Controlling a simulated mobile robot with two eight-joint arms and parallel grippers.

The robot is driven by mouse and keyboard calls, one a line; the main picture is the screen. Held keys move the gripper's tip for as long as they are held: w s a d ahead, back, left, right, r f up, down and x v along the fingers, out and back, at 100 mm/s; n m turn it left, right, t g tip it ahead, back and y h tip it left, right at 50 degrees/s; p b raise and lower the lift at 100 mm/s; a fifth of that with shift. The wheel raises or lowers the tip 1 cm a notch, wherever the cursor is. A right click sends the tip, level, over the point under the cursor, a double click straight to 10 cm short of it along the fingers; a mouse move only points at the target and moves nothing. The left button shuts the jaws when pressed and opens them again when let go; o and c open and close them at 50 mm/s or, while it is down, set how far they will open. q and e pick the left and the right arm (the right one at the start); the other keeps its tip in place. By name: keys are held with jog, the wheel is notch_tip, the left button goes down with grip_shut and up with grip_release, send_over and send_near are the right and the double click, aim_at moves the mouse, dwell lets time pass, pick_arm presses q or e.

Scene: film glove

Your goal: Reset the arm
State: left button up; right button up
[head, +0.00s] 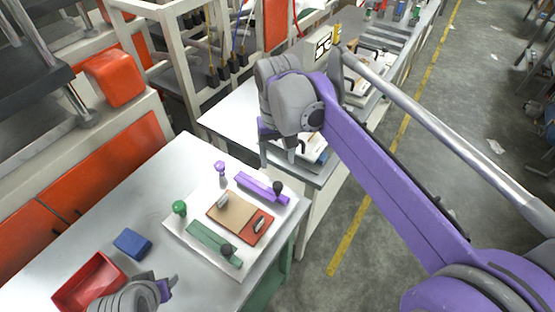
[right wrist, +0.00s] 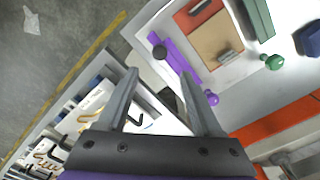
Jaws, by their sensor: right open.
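My right gripper (head: 279,158) is raised at the upper middle of the head view, near the gap between two tables. In the right wrist view its two fingers (right wrist: 160,75) stand apart with nothing between them. The purple right arm reaches in from the lower right. My left gripper (head: 166,288) shows only partly at the bottom left of the head view, beside the red bin. Whether its jaws are open or shut is not clear.
On the near table (head: 80,230), a white board (head: 180,236) carries a tan-and-red plate (head: 232,211), a purple bar (head: 258,186), a green bar (head: 207,239) and knobs. A blue block (head: 132,243) and red bin (head: 65,293) stand left.

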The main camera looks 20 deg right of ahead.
dwell(0.3)
jog(key=s+d+f+t, duration=0.1)
jog(key=s+f+t, duration=0.1)
jog(key=s+f, duration=0.4)
jog(key=s+d+f+n+t, duration=0.1)
jog(key=s+f+t, duration=0.2)
jog(key=s+f, duration=0.4)
jog(key=s, duration=0.3)
jog(key=shift+d+t, duration=0.3)
jog(key=shift+d, duration=0.05)
